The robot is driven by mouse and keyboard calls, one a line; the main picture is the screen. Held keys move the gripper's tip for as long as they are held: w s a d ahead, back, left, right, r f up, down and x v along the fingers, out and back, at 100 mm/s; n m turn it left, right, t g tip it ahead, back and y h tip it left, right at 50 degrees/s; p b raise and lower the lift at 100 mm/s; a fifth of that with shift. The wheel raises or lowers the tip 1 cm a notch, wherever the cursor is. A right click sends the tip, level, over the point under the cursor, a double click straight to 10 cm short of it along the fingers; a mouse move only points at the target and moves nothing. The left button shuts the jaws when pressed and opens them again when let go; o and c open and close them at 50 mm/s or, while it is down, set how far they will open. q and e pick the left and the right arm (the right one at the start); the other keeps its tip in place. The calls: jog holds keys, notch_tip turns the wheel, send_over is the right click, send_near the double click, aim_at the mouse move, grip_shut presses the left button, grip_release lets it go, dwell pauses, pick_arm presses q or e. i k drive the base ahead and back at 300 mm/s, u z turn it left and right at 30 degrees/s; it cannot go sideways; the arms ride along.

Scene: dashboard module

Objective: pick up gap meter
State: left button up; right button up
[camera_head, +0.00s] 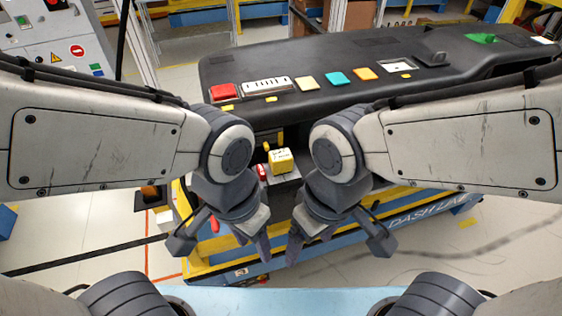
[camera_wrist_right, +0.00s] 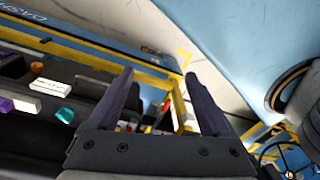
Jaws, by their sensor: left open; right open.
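A small yellow block-shaped device (camera_head: 281,160) with a pale printed face, which looks like the gap meter, sits on a grey ledge below the dashboard's front edge. My left gripper (camera_head: 252,241) is open and empty, in front of it and to the left. My right gripper (camera_head: 306,244) is open and empty, in front of it and to the right. In the right wrist view my right gripper's two dark fingers (camera_wrist_right: 160,88) stand wide apart with nothing between them. I cannot tell the yellow device apart from the yellow frame there.
A red-and-white item (camera_head: 262,172) stands just left of the yellow device. The black dashboard (camera_head: 330,102) lies behind, carrying a red block (camera_head: 223,91) and several coloured pieces. A yellow and blue stand (camera_head: 215,262) runs beneath. Both grippers are close together.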

aim_at(281, 160)
jog(key=u, duration=3.35)
jog(key=k, duration=0.7)
jog(key=z, duration=1.7)
